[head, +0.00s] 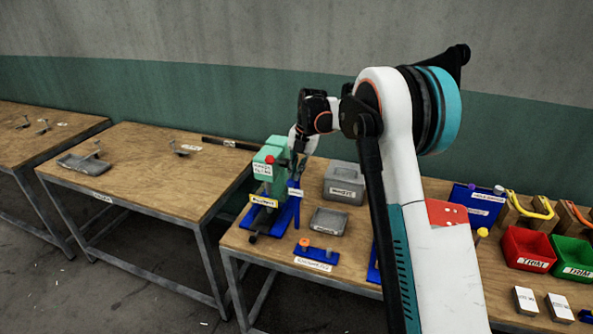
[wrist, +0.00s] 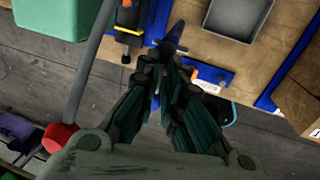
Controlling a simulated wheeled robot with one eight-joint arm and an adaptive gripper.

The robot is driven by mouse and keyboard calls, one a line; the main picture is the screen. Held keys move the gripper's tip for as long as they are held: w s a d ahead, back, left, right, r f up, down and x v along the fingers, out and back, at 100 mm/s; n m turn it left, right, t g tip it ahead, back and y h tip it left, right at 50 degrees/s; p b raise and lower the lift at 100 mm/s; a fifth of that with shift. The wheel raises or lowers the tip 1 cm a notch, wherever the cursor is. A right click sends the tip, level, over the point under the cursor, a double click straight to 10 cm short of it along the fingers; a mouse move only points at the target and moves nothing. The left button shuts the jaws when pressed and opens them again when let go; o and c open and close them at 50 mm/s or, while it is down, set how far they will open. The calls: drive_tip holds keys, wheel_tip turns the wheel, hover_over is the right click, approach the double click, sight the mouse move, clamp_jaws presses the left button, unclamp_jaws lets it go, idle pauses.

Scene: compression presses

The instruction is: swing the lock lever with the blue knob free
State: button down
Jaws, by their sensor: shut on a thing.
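The green press (head: 270,168) stands on the middle bench, with a blue base part (head: 287,212) beside and below it. My gripper (head: 296,176) reaches down at the right side of the press. In the wrist view my gripper (wrist: 166,62) has its fingers closed together around a dark blue piece (wrist: 174,36), which looks like the lock lever's blue knob. The fingers hide most of it. The lever's pivot and its angle cannot be made out. In the wrist view the press's green body (wrist: 62,15) is at the upper left.
A grey bar (wrist: 92,65) with a red knob (wrist: 60,137) runs along the left of the wrist view, near my fingers. A grey tray (head: 328,221) and a lidded grey box (head: 344,182) stand right of the press. A blue plate (head: 317,257) lies at the front edge.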

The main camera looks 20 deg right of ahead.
idle(0.3)
drive_tip(key=c, duration=1.7)
unclamp_jaws()
wheel_tip(320, 180, up, 12)
drive_tip(key=s+d, duration=0.1)
drive_tip(key=d, duration=0.1)
drive_tip(key=shift+s, duration=0.2)
drive_tip(key=shift+f, duration=0.15)
